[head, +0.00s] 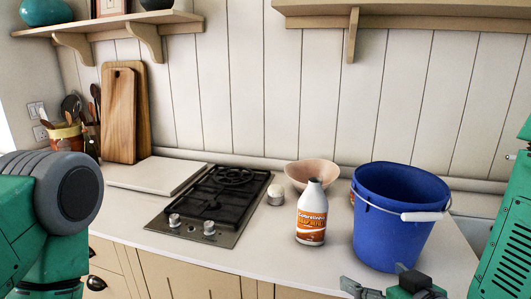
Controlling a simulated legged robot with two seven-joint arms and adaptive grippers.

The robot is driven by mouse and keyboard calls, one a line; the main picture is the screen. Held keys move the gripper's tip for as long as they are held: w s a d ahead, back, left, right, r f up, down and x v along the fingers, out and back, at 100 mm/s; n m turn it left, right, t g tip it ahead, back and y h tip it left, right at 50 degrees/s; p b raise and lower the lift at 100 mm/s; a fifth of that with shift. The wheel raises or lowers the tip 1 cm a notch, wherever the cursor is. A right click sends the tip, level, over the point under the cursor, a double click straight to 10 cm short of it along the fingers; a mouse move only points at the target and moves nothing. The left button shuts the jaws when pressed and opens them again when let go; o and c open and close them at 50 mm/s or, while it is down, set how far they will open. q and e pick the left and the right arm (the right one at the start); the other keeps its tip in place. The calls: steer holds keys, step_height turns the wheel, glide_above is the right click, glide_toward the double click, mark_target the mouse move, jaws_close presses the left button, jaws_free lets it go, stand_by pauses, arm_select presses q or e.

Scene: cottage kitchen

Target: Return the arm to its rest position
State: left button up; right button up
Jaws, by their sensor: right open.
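My right gripper (385,290) shows at the bottom edge, in front of the worktop and below the blue bucket (390,235). It is open, and I see nothing between its fingers; its lower part is cut off by the frame. Part of my right arm (508,235) stands at the right edge. My left arm (50,220) comes in at the left edge as green and grey links, and its gripper is out of view.
On the white worktop (335,262) stand a white bottle with an orange label (311,215), a pinkish bowl (300,173) and a black gas hob (212,200). Wooden boards (120,115) lean at the back left. Shelves hang above. The worktop's front strip is clear.

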steer(key=s+d+f+m+g+h+b, duration=0.1)
steer(key=s+d+f+g+b, duration=0.3)
steer(key=f, duration=0.6)
steer(key=s+a+f+g+p, duration=0.1)
steer(key=s+f+g, duration=0.1)
steer(key=s+f, duration=0.5)
steer(key=s+d+f+g+h+b, duration=0.1)
steer(key=s+d+f+g, duration=0.1)
steer(key=s+f, duration=0.5)
steer(key=s+d+f+m+g+h+b, duration=0.1)
steer(key=s+d+f+g+b, duration=0.1)
steer(key=s+f+g, duration=0.2)
steer(key=s+f, duration=0.3)
steer(key=f, duration=0.2)
steer(key=shift+d+g, duration=0.3)
steer(key=shift+d+f, duration=0.1)
steer(key=shift+f, duration=0.05)
